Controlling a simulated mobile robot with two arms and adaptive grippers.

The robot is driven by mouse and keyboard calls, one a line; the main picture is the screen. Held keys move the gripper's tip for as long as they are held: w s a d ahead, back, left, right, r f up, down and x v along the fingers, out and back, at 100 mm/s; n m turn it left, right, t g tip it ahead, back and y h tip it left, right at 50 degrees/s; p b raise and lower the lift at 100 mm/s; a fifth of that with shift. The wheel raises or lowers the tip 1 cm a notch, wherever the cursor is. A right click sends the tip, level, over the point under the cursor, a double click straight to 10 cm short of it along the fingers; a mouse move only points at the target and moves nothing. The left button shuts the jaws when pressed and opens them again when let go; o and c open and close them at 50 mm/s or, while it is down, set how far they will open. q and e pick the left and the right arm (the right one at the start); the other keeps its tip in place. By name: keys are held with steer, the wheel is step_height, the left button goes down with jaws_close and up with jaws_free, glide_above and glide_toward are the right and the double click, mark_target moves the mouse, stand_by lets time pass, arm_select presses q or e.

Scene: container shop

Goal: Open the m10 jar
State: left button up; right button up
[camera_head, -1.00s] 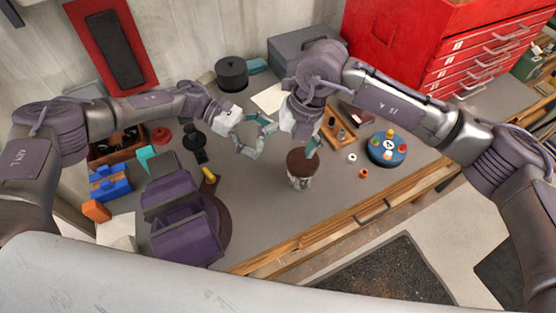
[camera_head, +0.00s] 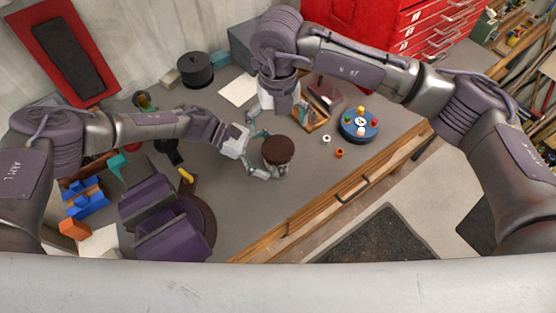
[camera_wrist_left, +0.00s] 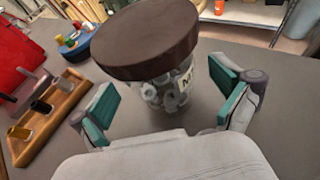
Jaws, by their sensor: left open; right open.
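The m10 jar is clear with a dark brown lid (camera_head: 278,150) and stands upright on the workbench. In the left wrist view its glass body (camera_wrist_left: 165,92) shows metal parts inside and a partly seen label; the lid (camera_wrist_left: 147,38) sits on top. My left gripper (camera_head: 264,157) is open at the jar's left side, with its fingers on either side of the body. The left wrist view shows its teal pads (camera_wrist_left: 168,100) apart, with a gap at the right pad. My right gripper (camera_head: 268,118) is open, pointing down just behind the jar, above its lid level; its fingers are partly hidden.
A blue round tray with coloured pegs (camera_head: 359,126) and a wooden block with small cylinders (camera_head: 312,119) stand right of the jar. A purple vise (camera_head: 165,222) is at the left. Small rings (camera_head: 326,139) lie near the front edge.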

mark_target(278, 148)
arm_select(q)
steer(key=shift+s+d+f, duration=0.15)
steer(key=shift+d+f, duration=0.15)
steer(key=shift+d, duration=0.35)
jaws_close()
arm_select(e)
steer(key=m, duration=0.6)
steer(key=shift+m, duration=0.4)
steer(key=m, duration=0.6)
steer(key=shift+f, duration=0.1)
steer(key=shift+m, duration=0.3)
steer(key=shift+f, duration=3.95)
steer(key=shift+s, duration=0.1)
steer(key=c, duration=1.2)
